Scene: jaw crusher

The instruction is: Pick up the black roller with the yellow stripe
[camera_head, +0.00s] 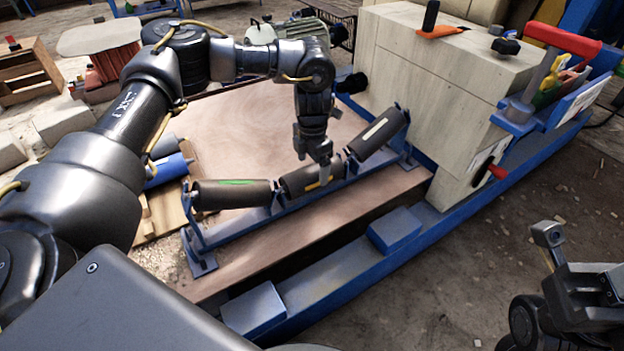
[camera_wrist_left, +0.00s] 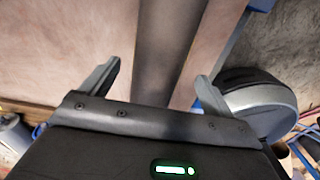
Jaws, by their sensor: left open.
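Three black rollers sit in a row on a blue frame (camera_head: 285,205). The middle roller (camera_head: 296,180) has a yellow-orange stripe, partly hidden by my left gripper. The left roller (camera_head: 235,194) has a green stripe, and the tilted right roller (camera_head: 377,136) has a pale cream stripe. My left gripper (camera_head: 321,165) points down at the middle roller. In the left wrist view, my left gripper (camera_wrist_left: 157,78) is open, with a dark roller (camera_wrist_left: 168,40) running between its fingers; contact cannot be told. My right gripper (camera_head: 556,245) is partly in view at the lower right, away from the rollers.
A pale crusher block (camera_head: 450,85) with a red handle (camera_head: 562,38) stands behind at the right. Blue cylinders (camera_head: 168,168) lie left of the frame. A blue beam (camera_head: 330,280) with raised blocks runs in front. Bare floor lies at the right.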

